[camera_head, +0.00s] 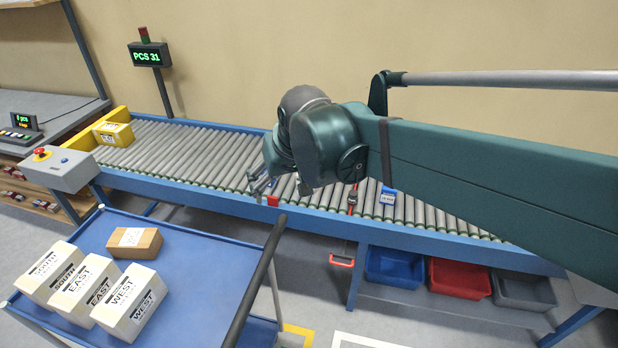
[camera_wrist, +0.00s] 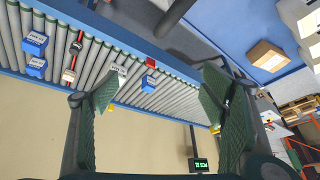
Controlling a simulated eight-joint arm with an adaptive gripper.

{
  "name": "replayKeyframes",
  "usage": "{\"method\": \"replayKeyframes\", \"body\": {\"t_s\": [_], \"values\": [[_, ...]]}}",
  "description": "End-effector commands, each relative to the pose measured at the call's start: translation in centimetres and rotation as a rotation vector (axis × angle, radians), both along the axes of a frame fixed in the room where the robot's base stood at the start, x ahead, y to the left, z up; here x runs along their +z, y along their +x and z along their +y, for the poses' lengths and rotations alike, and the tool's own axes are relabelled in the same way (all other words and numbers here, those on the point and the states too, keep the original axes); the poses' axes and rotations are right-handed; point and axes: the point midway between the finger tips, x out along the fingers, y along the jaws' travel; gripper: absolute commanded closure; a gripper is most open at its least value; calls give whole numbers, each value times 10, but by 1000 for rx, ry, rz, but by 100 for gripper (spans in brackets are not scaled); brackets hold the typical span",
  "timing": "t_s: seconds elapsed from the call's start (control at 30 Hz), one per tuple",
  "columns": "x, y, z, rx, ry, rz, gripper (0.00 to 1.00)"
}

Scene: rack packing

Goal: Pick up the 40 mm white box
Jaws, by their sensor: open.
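A small white box (camera_wrist: 119,70) with a dark printed label sits on the roller conveyor in the wrist view, close to the tip of the left finger. Its size cannot be read for certain. In the head view I cannot make it out; my arm covers that part of the conveyor. My gripper (camera_wrist: 162,84) is open, its two green fingers wide apart with nothing held between them. In the head view my gripper (camera_head: 260,184) hangs over the conveyor near its front rail.
A blue cart (camera_head: 205,235) with several cartons stands in front. Coloured bins (camera_head: 395,268) sit below.

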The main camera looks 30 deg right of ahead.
Motion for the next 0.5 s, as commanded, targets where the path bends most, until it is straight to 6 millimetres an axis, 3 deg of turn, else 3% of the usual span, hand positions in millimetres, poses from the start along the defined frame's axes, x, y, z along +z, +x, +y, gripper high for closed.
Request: {"method": "replayKeyframes", "body": {"t_s": [0.5], "values": [[3, 77, -37, -108, 36, 86, 28]]}}
